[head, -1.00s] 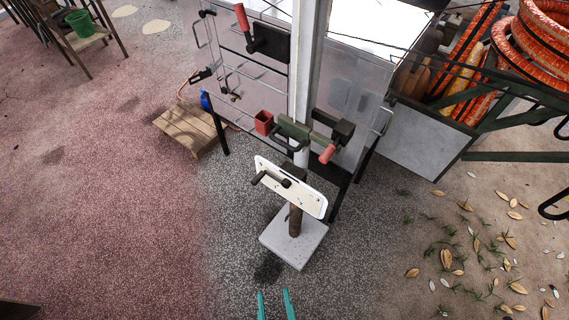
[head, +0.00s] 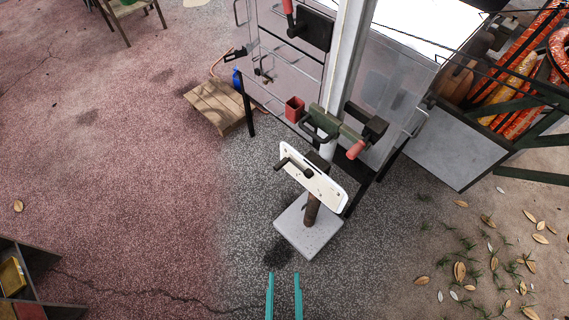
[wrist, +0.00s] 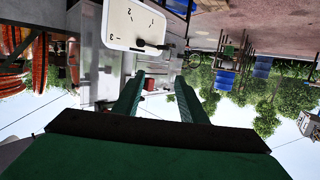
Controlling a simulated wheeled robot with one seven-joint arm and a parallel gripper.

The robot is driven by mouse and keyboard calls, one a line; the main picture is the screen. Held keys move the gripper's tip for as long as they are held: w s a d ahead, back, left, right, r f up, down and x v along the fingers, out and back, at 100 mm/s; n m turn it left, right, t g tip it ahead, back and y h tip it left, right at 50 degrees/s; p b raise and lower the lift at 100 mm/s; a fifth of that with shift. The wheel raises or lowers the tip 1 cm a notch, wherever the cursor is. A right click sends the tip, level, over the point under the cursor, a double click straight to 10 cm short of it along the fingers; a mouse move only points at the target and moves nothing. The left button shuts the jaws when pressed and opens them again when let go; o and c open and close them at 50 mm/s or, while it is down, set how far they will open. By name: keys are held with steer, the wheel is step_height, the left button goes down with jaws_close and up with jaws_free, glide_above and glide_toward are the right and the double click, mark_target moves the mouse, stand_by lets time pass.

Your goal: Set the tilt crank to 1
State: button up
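A white plate (head: 327,190) with a dark crank (head: 294,167) stands on a brown post over a pale square base; I take this to be the tilt crank. In the wrist view the plate (wrist: 120,22) is near the top, with marks that look like 2 and 3, and the dark crank handle (wrist: 152,45) at its lower right. Which mark the crank points to is unclear. My gripper (head: 284,274) is at the bottom of the head view, below and apart from the plate. In the wrist view its two fingers (wrist: 158,88) are spread with nothing between them.
Behind the plate stands a panel frame with a red-handled lever (head: 355,149), a green block (head: 326,122) and a red cup (head: 294,109). A wooden pallet (head: 219,104) lies left. A shelf (head: 35,280) stands lower left. The floor between gripper and base is clear.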

stand_by(0.4)
steer(key=w+a+f+g, duration=0.1)
steer(key=w+f, duration=0.1)
steer(key=f, duration=0.3)
steer(key=w+a+f+n+g, duration=0.1)
steer(key=w+f, duration=0.1)
steer(key=f, duration=0.4)
steer(key=w+a+f+g, duration=0.1)
steer(key=w+f, duration=0.1)
steer(key=f, duration=0.4)
steer(key=shift+w+f+n+g+y, duration=0.2)
steer(key=shift+w+n+g+y, duration=0.1)
steer(key=shift+w, duration=0.05)
steer(key=shift+c, duration=0.3)
steer(key=m+t+h, duration=0.1)
steer(key=m+h, duration=0.7)
steer(key=h, duration=0.5)
glide_toward(279, 167)
steer(key=f, duration=0.1)
steer(key=x, duration=1)
steer(key=shift+w, duration=0.45)
jaws_close()
